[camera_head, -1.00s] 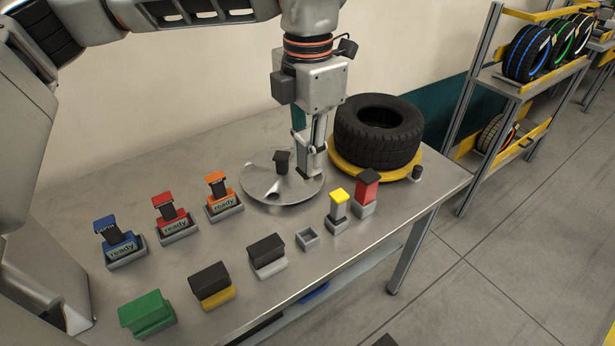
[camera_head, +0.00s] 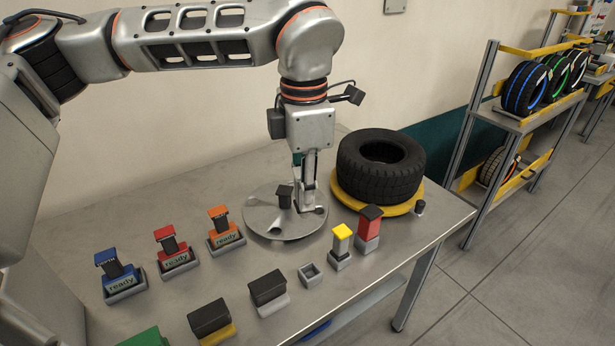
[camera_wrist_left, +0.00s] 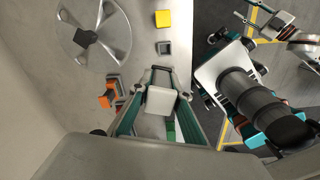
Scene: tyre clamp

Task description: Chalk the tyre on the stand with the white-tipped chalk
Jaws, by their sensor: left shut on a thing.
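The black tyre (camera_head: 382,167) lies flat on a round yellow stand (camera_head: 350,203) at the right end of the bench. My left gripper (camera_head: 311,198) points down over the right part of the metal disc, left of the tyre and apart from it. In the left wrist view my left gripper (camera_wrist_left: 161,88) is shut on a pale block, the white-tipped chalk (camera_wrist_left: 162,101), seen end-on between its fingers. In the head view the chalk is not clearly visible.
The spoked metal disc (camera_head: 262,224) has a dark knob (camera_head: 284,197). An empty grey holder (camera_head: 310,275), yellow-topped chalk (camera_head: 341,240) and red-topped chalk (camera_head: 369,225) stand near the front edge. Blue (camera_head: 115,270), red (camera_head: 172,248) and orange (camera_head: 222,230) stamps stand left.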

